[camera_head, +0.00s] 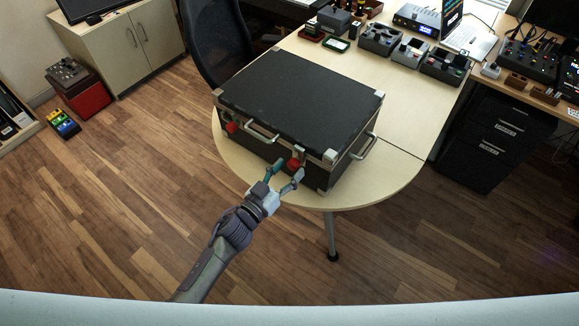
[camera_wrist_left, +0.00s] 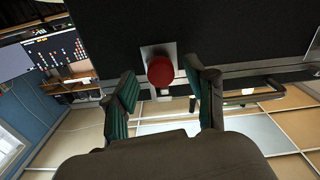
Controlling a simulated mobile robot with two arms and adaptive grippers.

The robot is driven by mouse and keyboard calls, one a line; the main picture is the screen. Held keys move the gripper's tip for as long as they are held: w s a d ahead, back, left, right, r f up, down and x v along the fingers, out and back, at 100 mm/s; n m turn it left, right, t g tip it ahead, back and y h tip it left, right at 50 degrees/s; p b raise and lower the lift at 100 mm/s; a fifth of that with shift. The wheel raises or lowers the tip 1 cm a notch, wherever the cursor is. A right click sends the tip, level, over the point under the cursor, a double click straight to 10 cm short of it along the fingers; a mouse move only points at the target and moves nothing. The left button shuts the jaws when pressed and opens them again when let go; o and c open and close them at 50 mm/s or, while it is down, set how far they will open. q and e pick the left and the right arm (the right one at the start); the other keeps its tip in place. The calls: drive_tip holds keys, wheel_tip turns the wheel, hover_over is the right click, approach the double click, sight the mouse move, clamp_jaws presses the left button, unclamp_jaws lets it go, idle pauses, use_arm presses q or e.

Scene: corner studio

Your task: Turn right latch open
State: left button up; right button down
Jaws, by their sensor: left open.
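A black hard case (camera_head: 300,98) with metal corners lies shut on the rounded end of the desk. Its front has a left red latch (camera_head: 231,127), a handle (camera_head: 260,133) and a right red latch (camera_head: 293,163). My left gripper (camera_head: 285,172) is open at the right latch, with a finger on either side of it in the head view. In the left wrist view the red latch (camera_wrist_left: 160,71) on its metal plate shows just beyond and between the open fingertips (camera_wrist_left: 168,84). Contact cannot be told. My right gripper is not in view.
The wooden desk (camera_head: 398,165) has a narrow free rim around the case. Small devices (camera_head: 380,38) and a laptop (camera_head: 470,38) stand further back. A black office chair (camera_head: 215,40) is behind the case at the left. Open floor (camera_head: 120,200) lies to the left.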

use_arm(q)
drive_tip(key=shift+w+d, duration=0.3)
drive_tip(key=shift+w, duration=0.15)
clamp_jaws()
